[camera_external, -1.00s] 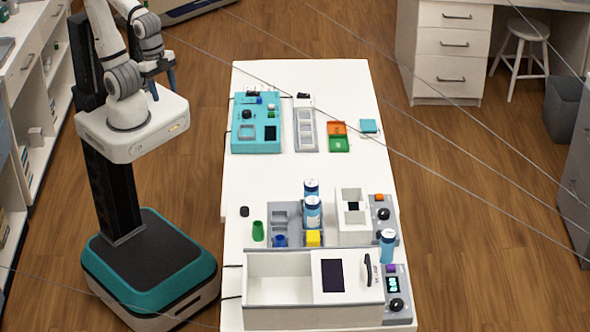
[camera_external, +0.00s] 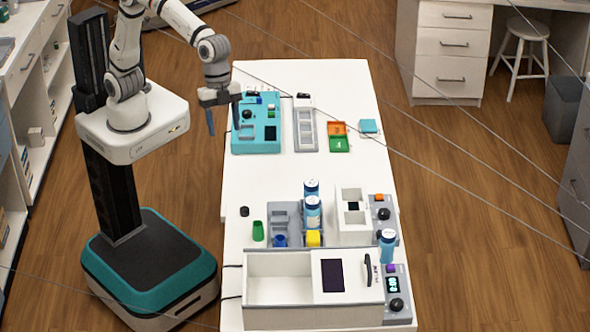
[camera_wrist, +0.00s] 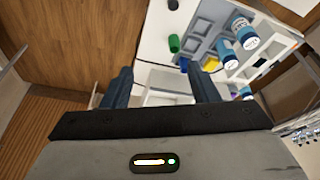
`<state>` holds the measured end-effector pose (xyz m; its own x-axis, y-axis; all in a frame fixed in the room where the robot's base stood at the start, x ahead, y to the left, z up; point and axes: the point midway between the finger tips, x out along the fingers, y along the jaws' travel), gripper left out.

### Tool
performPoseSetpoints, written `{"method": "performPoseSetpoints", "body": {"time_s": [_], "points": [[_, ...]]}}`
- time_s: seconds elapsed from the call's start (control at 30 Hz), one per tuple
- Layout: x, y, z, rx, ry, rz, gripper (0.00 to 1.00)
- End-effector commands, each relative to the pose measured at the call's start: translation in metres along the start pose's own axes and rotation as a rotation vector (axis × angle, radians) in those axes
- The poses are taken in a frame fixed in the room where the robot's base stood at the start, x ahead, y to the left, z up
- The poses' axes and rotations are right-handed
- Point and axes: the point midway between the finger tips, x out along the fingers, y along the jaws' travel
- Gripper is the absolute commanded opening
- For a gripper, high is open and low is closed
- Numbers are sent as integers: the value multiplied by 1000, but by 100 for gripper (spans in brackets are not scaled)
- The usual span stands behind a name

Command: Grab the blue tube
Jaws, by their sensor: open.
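A small dark blue tube (camera_external: 280,241) sits at the front left of the grey rack (camera_external: 271,222), beside a yellow piece. It also shows in the wrist view (camera_wrist: 184,65), above and between my fingers. My gripper (camera_external: 224,119) is open and empty, raised near the far left edge of the table by the teal device. It is well apart from the blue tube. In the wrist view my gripper (camera_wrist: 162,84) has its two dark fingers spread wide.
A green tube (camera_external: 258,231) stands left of the rack, a yellow piece (camera_external: 313,238) right of the blue tube. Tall blue-and-white bottles (camera_external: 313,213) stand behind. A white open box (camera_external: 278,290) lies in front. The teal device (camera_external: 241,145) is at the back; the table's middle is clear.

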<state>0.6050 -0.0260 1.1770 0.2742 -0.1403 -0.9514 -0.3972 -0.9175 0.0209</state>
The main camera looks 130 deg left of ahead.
Motion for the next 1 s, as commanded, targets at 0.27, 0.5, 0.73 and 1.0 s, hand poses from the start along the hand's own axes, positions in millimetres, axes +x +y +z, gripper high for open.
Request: {"method": "performPoseSetpoints", "body": {"time_s": [0.27,0.5,0.73,1.0], "points": [[93,-39,-88,160,23,55,54],[177,-62,-134,291,54,94,54],[218,-71,-148,355,73,109,54],[245,-68,-151,363,74,112,54]]}}
